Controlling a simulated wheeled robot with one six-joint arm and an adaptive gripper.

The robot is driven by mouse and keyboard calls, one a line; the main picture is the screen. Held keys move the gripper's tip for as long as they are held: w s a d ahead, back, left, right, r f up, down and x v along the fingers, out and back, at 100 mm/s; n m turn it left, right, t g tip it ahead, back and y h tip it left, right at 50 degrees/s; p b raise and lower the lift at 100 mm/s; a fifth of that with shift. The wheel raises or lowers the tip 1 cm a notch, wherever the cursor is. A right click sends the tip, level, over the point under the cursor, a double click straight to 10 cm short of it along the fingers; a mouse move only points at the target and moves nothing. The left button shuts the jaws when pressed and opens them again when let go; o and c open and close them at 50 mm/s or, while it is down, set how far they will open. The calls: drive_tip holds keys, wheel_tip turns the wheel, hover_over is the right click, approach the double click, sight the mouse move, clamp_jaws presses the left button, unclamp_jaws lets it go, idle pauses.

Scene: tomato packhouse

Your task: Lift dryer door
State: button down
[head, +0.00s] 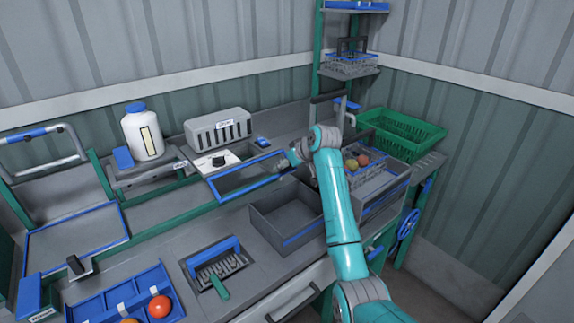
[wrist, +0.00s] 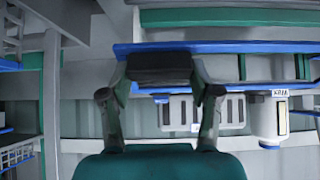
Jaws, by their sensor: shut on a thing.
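The dryer door (head: 250,186) looks like a blue-edged frame in front of the grey vented unit (head: 217,130). Its blue edge (wrist: 235,47) runs across the upper part of the wrist view. My gripper (head: 289,157) is at the right end of this frame in the head view. In the wrist view my gripper (wrist: 160,92) is shut on a dark block-like handle (wrist: 160,70) at the blue edge. My wrist partly hides the contact in the head view, and the door's exact tilt is hard to tell.
A white bottle (head: 142,134) with a blue cap stands left of the vented unit. An open grey bin (head: 262,225) lies below my forearm. A wire basket (head: 384,181) with fruit and a green crate (head: 420,131) are to the right. A blue tray (head: 94,308) holds tomatoes at front left.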

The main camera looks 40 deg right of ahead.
drive_tip(key=shift+r, duration=0.55)
drive_tip(key=shift+w+r, duration=0.15)
drive_tip(key=shift+r, duration=0.65)
drive_tip(key=shift+w+r, duration=0.2)
drive_tip(key=shift+r, duration=0.5)
drive_tip(key=shift+w+r, duration=0.1)
drive_tip(key=shift+r, duration=0.1)
idle(1.1)
drive_tip(key=shift+c, duration=1.2)
unclamp_jaws()
drive_tip(key=shift+f, duration=0.2)
